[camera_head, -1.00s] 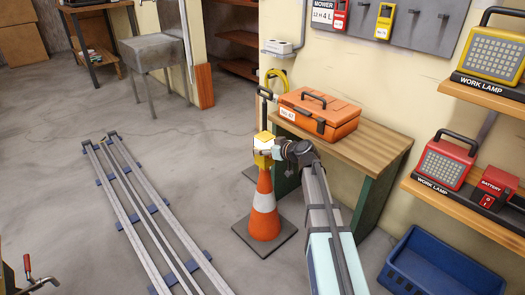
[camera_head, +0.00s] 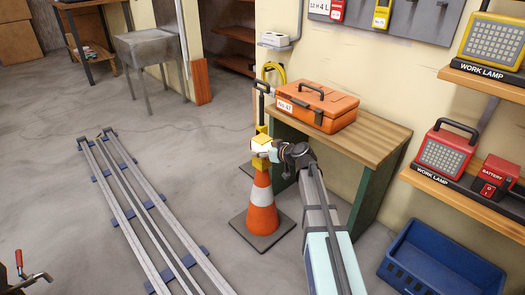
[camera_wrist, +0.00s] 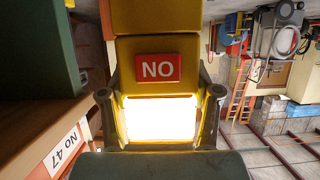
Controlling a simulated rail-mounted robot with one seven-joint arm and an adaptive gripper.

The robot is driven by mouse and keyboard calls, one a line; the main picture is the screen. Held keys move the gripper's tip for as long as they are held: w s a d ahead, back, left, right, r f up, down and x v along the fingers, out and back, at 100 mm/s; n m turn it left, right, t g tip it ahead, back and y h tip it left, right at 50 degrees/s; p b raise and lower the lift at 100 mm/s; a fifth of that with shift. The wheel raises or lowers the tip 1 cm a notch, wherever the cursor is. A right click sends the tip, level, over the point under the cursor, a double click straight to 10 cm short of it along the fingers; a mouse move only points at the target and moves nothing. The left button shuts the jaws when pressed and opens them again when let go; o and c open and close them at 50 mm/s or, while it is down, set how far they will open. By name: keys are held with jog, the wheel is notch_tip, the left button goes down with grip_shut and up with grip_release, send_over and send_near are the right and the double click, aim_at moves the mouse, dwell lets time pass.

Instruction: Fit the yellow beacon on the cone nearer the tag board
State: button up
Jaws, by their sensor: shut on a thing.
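The yellow beacon (camera_head: 260,162) is in my gripper (camera_head: 268,149), at the top of an orange cone (camera_head: 262,218) with a white band and dark square base. The cone stands upright on the floor. Whether the beacon touches the cone tip cannot be told. In the wrist view, the fingers of my gripper (camera_wrist: 160,112) are on either side of a glowing white part, beside a yellow body (camera_wrist: 185,52) with a red "NO" label. The cone is not clear there. The grey tag board (camera_head: 415,18) hangs on the wall at upper right. I see only one cone.
A wooden bench (camera_head: 372,139) with an orange toolbox (camera_head: 330,115) stands just right of the cone. A blue bin (camera_head: 440,265) and shelves with work lamps (camera_head: 447,153) are at right. Rails (camera_head: 150,215) lie on the floor at left, with clear floor between.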

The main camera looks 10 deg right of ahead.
dwell(0.4)
jog(key=o, duration=1.7)
jog(key=shift+s, duration=0.1)
